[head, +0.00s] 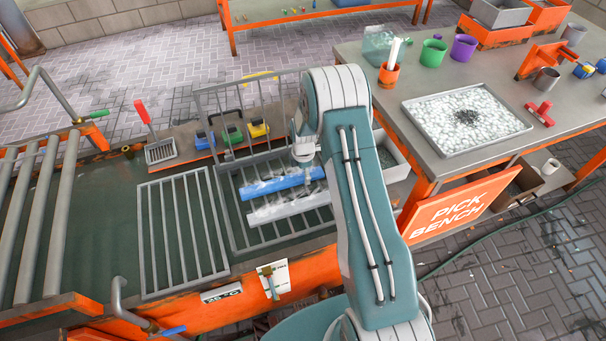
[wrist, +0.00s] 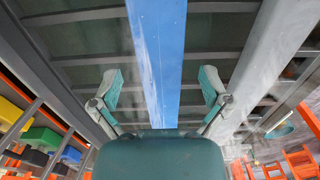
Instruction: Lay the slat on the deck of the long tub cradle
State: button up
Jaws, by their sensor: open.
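The blue slat (head: 283,184) lies across the barred deck of a grey metal cradle (head: 238,222) in the long green tub, with whitish haze over it. A pale grey slat (head: 290,207) lies roughly parallel, nearer the front. In the wrist view the blue slat (wrist: 160,50) runs between the fingers of my gripper (wrist: 160,85). My gripper is open, one finger on each side of the slat, with gaps showing on both sides.
Another grey grate (head: 183,235) lies to the left, beside rollers (head: 62,215). An upright barred frame (head: 245,105) stands behind the cradle. Coloured blocks (head: 232,133) sit on the back ledge. The pick bench (head: 385,75) stands right, with a tray of white pellets (head: 428,115).

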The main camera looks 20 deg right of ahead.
notch_tip(320, 180, up, 11)
dwell(0.3)
dwell(0.4)
